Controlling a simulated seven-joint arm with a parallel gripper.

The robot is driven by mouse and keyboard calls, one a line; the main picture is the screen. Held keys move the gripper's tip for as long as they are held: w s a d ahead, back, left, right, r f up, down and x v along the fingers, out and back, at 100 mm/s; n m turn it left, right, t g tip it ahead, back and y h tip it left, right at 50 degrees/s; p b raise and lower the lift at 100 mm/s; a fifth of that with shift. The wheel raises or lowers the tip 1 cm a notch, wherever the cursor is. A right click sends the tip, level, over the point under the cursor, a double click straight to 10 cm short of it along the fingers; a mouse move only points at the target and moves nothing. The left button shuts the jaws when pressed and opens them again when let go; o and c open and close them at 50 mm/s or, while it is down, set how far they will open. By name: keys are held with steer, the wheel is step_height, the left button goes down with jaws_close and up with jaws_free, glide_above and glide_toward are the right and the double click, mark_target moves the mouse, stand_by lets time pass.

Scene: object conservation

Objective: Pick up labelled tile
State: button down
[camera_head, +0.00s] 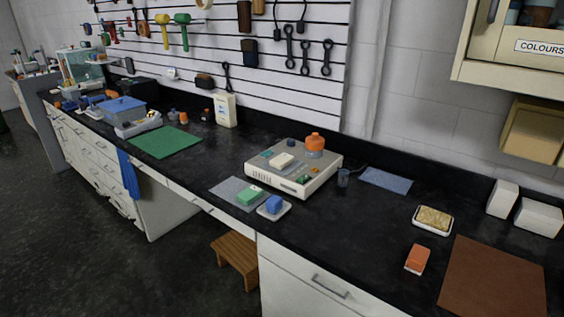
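I cannot tell for sure which thing is the labelled tile. An orange block (418,257) with a pale lower edge lies on the dark worktop at the right, left of a brown mat (494,279). A green block (248,198) with a small pale patch on top lies on a grey mat (229,187) near the front edge. A blue block (273,205) sits on a small white dish beside it. A tan textured block (434,218) sits in a white dish at the right. My gripper is not in view.
A pale instrument box (262,172) with an orange flask (315,143) and small items on it stands mid-worktop. Two white boxes (502,199) stand at the back right, below a wall cabinet (484,60). A blue cloth (386,181) lies flat. A wooden stool (236,255) is below.

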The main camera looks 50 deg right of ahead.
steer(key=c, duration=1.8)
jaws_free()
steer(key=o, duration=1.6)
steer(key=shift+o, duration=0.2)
